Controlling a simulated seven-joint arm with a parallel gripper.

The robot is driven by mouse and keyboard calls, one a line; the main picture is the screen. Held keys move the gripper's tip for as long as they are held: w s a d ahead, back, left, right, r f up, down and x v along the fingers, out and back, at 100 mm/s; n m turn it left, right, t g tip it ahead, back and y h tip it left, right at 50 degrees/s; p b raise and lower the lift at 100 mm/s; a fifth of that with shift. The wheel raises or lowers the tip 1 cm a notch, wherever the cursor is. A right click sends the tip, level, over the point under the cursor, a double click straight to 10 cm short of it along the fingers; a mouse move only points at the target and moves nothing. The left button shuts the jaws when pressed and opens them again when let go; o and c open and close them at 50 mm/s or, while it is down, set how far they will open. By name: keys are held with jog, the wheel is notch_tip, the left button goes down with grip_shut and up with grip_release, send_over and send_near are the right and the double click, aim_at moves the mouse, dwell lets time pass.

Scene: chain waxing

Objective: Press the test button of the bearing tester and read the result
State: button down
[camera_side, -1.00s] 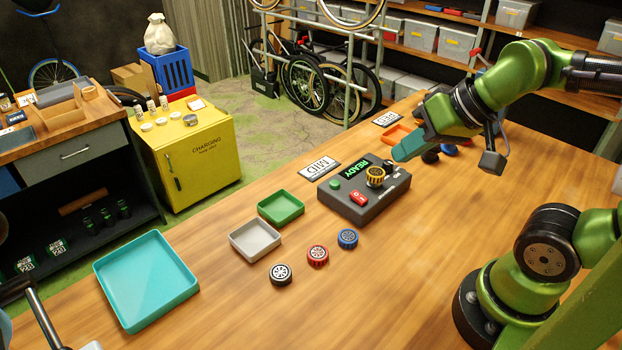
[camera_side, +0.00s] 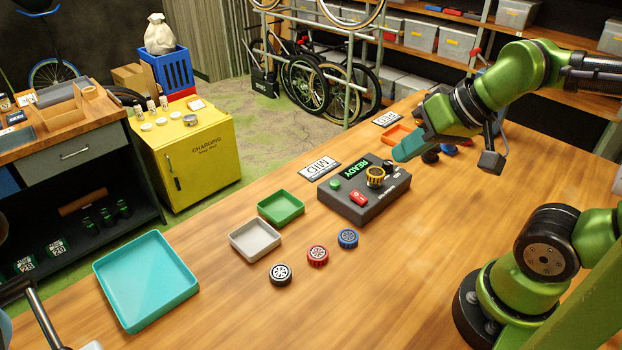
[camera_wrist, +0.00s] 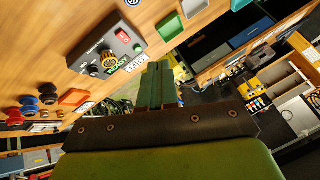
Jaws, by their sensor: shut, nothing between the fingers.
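The dark grey bearing tester (camera_side: 366,207) sits on the wooden bench, with its green display (camera_side: 349,169) reading READY. A round green button (camera_side: 336,184) and a red switch (camera_side: 358,197) are on its top. A yellow-and-black bearing (camera_side: 376,176) sits on the tester. My gripper (camera_side: 398,156) is shut and empty, just beyond the tester's far right corner; whether it is clear above it is hard to tell. In the wrist view the tester (camera_wrist: 92,45) lies upper left of the shut fingers (camera_wrist: 157,75), apart from them in the picture.
A large teal tray (camera_side: 147,320) is at left. A MID label (camera_side: 320,170) and an orange tray (camera_side: 388,136) flank the tester.

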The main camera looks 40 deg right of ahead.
jog(key=w+d+f+n+h, duration=0.5)
jog(key=w+d+n+h, duration=0.1)
jog(key=w+d, duration=0.65)
jog(key=n+t+y, duration=0.2)
jog(key=n+y, duration=0.4)
jog(key=n, duration=0.4)
send_over(338, 184)
notch_tip(338, 184, down, 4)
jog(key=r, duration=0.1)
jog(key=shift+f, duration=0.25)
jog(key=shift+f, duration=0.15)
jog(key=shift+f, duration=4.25)
jog(key=shift+f, duration=0.1)
